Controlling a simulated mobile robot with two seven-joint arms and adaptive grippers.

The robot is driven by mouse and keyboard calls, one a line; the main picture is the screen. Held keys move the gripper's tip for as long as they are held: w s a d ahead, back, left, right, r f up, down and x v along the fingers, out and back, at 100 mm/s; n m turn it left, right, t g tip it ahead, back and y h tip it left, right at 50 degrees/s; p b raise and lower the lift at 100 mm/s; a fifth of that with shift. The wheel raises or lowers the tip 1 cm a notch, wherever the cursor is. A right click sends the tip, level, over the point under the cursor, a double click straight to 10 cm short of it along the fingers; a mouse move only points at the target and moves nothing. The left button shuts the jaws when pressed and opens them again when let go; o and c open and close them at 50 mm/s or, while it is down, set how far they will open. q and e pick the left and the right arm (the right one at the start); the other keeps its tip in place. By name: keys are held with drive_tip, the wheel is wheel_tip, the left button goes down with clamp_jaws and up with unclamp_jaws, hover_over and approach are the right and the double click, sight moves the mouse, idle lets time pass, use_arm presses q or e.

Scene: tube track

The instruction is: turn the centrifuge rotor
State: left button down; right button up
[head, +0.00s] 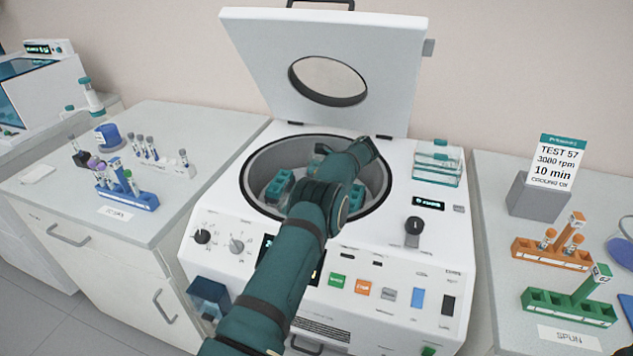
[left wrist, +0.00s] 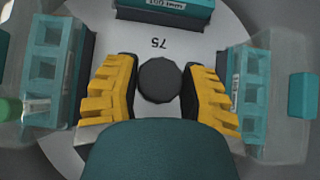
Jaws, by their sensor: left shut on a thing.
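The centrifuge (head: 420,250) stands in the middle of the head view with its lid (head: 390,60) raised. My left arm reaches over the front panel into the round bowl and hides the middle of the rotor and my left gripper in that view. In the left wrist view the rotor is a light grey disc (left wrist: 205,48) marked "75", with a dark round hub knob (left wrist: 160,80) at its centre. My left gripper (left wrist: 159,92), with yellow stepped fingers, is shut on the knob, one finger each side. Teal buckets (left wrist: 50,72) sit around the rotor. My right gripper is not in view.
The bowl rim (head: 247,190) surrounds my arm closely. A left bench carries a blue tube rack (head: 128,196) and a white rack (head: 165,165). The right bench carries an orange rack (head: 550,254), a green rack (head: 570,306) and a "TEST 57" sign (head: 560,161).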

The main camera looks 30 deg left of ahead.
use_arm(q)
drive_tip(key=shift+c, duration=2)
unclamp_jaws()
drive_tip(key=shift+a, duration=0.1)
drive_tip(key=v, duration=1.2)
drive_tip(key=shift+f, duration=0.1)
